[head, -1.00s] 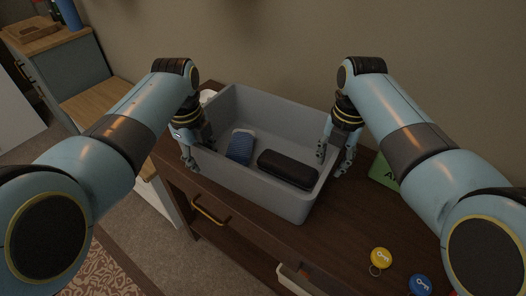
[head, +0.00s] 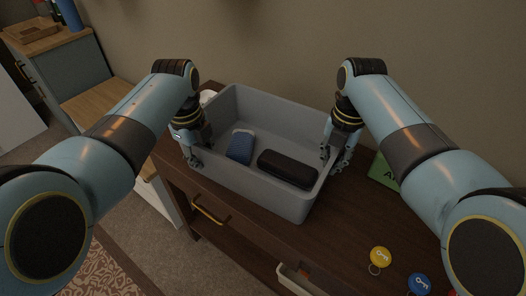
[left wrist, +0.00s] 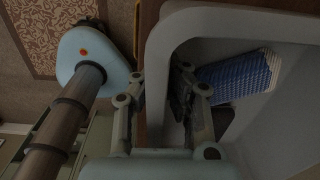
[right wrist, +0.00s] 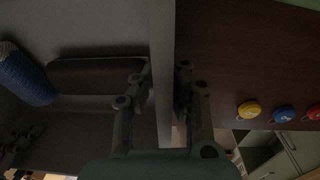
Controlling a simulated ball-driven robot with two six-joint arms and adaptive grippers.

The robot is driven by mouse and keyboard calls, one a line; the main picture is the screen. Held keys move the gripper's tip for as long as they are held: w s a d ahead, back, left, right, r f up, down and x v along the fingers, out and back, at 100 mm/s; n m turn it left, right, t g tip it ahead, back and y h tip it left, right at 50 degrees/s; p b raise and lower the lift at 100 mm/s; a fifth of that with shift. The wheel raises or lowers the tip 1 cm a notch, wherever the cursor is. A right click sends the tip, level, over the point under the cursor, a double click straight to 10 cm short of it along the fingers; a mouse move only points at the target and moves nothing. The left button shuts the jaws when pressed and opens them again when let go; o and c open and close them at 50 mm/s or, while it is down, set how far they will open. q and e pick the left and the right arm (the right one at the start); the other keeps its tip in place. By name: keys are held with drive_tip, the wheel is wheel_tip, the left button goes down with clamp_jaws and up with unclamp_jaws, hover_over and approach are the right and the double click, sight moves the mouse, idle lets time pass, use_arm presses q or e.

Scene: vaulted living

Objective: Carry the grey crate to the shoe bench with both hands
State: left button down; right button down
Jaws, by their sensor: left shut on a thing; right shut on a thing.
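The grey crate (head: 240,185) stands on a dark wooden console. It holds a blue ribbed item (head: 240,147) and a long black case (head: 288,168). My left gripper (head: 196,158) is shut on the crate's left wall, with one finger inside and one outside; the crate's rim also shows in the left wrist view (left wrist: 163,45). My right gripper (head: 338,156) is shut on the right wall, which runs between its fingers in the right wrist view (right wrist: 161,70). A low unit with a light wooden top (head: 103,101), possibly the shoe bench, is at the left.
The dark console top (head: 340,235) carries yellow (head: 380,257) and blue (head: 419,284) key tags at the front right. A green card (head: 382,172) lies right of the crate. A taller cabinet (head: 62,62) stands back left. A drawer (head: 296,279) appears slightly open.

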use_arm(q)
drive_tip(key=shift+r, duration=0.1)
use_arm(e)
drive_tip(key=shift+w+r, duration=0.1)
